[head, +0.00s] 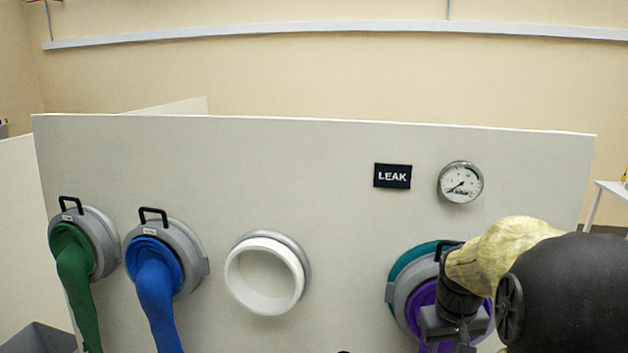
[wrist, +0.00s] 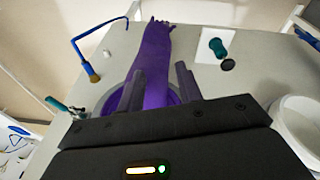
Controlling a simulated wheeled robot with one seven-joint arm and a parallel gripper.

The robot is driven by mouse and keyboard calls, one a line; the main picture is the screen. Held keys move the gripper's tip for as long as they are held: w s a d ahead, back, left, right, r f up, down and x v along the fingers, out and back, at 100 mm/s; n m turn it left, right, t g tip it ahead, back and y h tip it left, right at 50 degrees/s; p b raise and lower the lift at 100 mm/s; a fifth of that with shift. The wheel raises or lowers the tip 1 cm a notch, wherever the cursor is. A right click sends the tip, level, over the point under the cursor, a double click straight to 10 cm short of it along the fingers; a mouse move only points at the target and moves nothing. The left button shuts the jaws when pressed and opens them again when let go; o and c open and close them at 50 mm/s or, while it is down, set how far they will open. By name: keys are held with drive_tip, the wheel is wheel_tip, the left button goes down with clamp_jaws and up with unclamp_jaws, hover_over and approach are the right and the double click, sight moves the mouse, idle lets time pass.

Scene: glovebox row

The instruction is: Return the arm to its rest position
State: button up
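My gripper (wrist: 160,75) shows in the wrist view with its two dark fingers apart and nothing clearly clamped between them. A purple glove (wrist: 156,50) hangs from its port behind and beyond the fingers. I cannot tell whether a finger touches it. In the head view my arm reaches in from the right, in front of the purple glove port (head: 402,300), and hides much of that port. The gripper's fingertips are hard to make out there.
The panel (head: 300,180) carries a green glove (head: 72,265), a blue glove (head: 155,285), an empty white port ring (head: 238,285), a LEAK sign (head: 392,176) and a gauge (head: 461,182).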

drive_tip(key=s+a+f, duration=0.3)
drive_tip(key=a+f, duration=0.1)
drive_tip(key=a, duration=0.2)
drive_tip(key=s+a+f+t+y+b, duration=0.1)
drive_tip(key=s+a+f, duration=0.3)
drive_tip(key=a, duration=0.3)
drive_tip(key=shift+s+a+f, duration=0.15)
drive_tip(key=shift+s+f, duration=0.05)
